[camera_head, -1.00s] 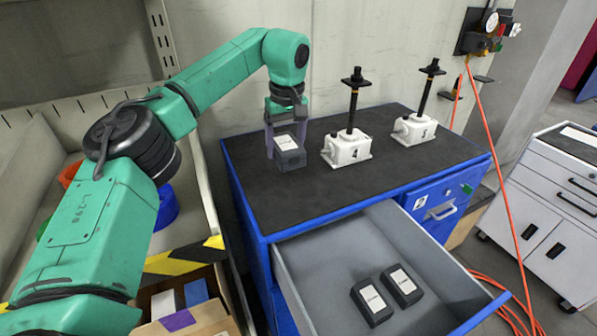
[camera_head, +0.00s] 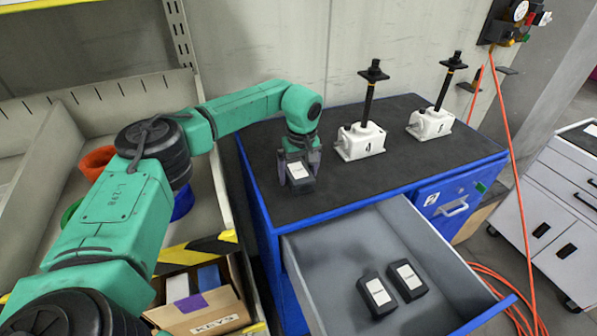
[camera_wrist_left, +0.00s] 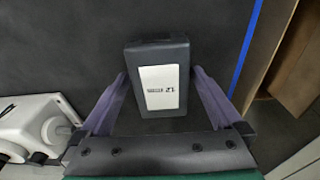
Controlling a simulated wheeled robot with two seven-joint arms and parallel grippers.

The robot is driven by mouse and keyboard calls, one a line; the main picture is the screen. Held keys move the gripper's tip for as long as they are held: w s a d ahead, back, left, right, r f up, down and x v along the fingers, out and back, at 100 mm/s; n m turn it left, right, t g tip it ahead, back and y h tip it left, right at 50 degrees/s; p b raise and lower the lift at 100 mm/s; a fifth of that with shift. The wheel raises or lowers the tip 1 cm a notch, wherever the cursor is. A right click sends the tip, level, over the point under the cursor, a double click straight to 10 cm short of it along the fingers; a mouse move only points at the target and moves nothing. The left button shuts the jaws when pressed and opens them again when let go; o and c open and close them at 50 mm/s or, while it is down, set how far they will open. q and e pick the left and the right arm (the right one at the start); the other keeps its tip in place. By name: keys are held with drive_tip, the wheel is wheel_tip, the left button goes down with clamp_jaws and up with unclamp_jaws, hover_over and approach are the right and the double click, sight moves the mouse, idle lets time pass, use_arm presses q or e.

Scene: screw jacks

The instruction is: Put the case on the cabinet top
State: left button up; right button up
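The case (camera_head: 301,174) is a small dark box with a white label. It is between the fingers of my left gripper (camera_head: 299,163), over the front left part of the black cabinet top (camera_head: 255,162). In the left wrist view the case (camera_wrist_left: 160,85) shows label up, with a purple finger against each side, so my left gripper (camera_wrist_left: 160,75) looks shut on it. I cannot tell whether its underside touches the top. My right gripper is not in view.
Two white screw jacks (camera_head: 360,140) (camera_head: 431,123) stand on the top, right of the case. The drawer (camera_head: 345,250) below is open, with two similar dark cases (camera_head: 377,294) (camera_head: 407,280) inside. Bins and a cardboard box (camera_head: 205,310) are at left; an orange hose (camera_head: 515,150) hangs at right.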

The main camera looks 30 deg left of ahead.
sight(300, 174)
use_arm(q)
drive_tip(key=shift+r, duration=0.25)
wheel_tip(300, 174, up, 12)
drive_tip(key=s+d+b, duration=0.1)
drive_tip(key=b, duration=0.2)
drive_tip(key=shift+f, duration=0.2)
